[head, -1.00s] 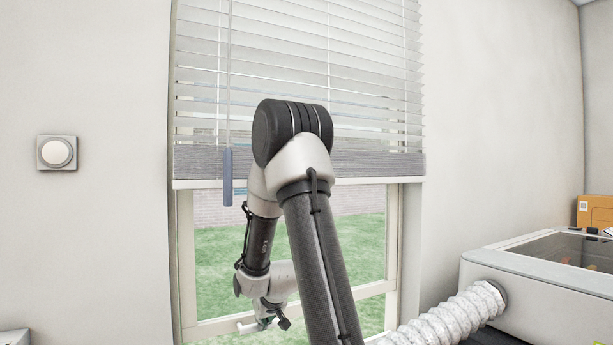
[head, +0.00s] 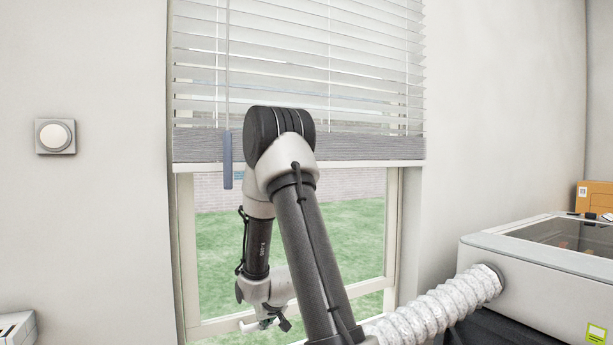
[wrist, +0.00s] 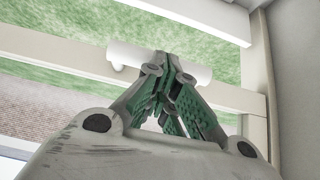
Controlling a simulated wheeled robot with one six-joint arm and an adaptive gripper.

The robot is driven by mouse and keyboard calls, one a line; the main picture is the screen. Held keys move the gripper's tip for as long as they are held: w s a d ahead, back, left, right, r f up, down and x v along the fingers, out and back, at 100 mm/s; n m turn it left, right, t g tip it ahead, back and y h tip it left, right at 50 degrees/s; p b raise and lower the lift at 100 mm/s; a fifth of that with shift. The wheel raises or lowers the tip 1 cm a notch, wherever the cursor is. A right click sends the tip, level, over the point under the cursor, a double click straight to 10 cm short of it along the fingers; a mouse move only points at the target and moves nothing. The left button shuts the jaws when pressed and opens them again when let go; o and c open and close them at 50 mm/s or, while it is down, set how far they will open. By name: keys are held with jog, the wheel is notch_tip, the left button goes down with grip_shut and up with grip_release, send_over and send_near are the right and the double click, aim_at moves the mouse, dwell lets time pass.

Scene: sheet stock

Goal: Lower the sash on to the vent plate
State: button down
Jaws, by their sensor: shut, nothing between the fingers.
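The sash (head: 215,325) is the window's lower pane, and its pale bottom rail crosses low in the head view. The rail also shows in the wrist view (wrist: 60,52), with grass on both sides of it. A white rounded handle (wrist: 198,72) sticks out from the rail. My gripper (head: 270,321) is at the handle, partly hidden by my arm. In the wrist view my gripper (wrist: 163,60) is shut, with its fingertips against or just in front of the handle; I cannot tell if they touch. I cannot make out the vent plate for certain.
A ribbed white hose (head: 425,318) runs from a grey machine (head: 545,255) at the right toward the window, passing behind my arm. A blind (head: 370,147) covers the upper window, and its blue-grey wand (head: 227,160) hangs at the left. A wall dial (head: 55,136) is farther left.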

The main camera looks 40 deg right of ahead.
jog(key=shift+f, duration=5.95)
jog(key=v, duration=0.7)
jog(key=shift+w+r, duration=0.3)
jog(key=shift+r, duration=0.1)
jog(key=s+a+f+g+y, duration=0.1)
jog(key=s+a+g, duration=0.15)
jog(key=s, duration=0.35)
jog(key=s+a+g+y, duration=0.1)
jog(key=s+g, duration=0.3)
jog(key=s, duration=0.2)
jog(key=s+a+r+n+t, duration=0.1)
jog(key=s+a+r, duration=0.2)
jog(key=r, duration=0.7)
jog(key=s+a+r+n+t, duration=0.1)
jog(key=s+a+r, duration=0.2)
jog(key=s+r, duration=0.3)
jog(key=s+a+r+n+t, duration=0.1)
jog(key=s+a+r, duration=0.2)
jog(key=r, duration=1.1)
jog(key=s, duration=0.2)
jog(key=shift+s+r, duration=0.3)
jog(key=shift+s, duration=0.05)
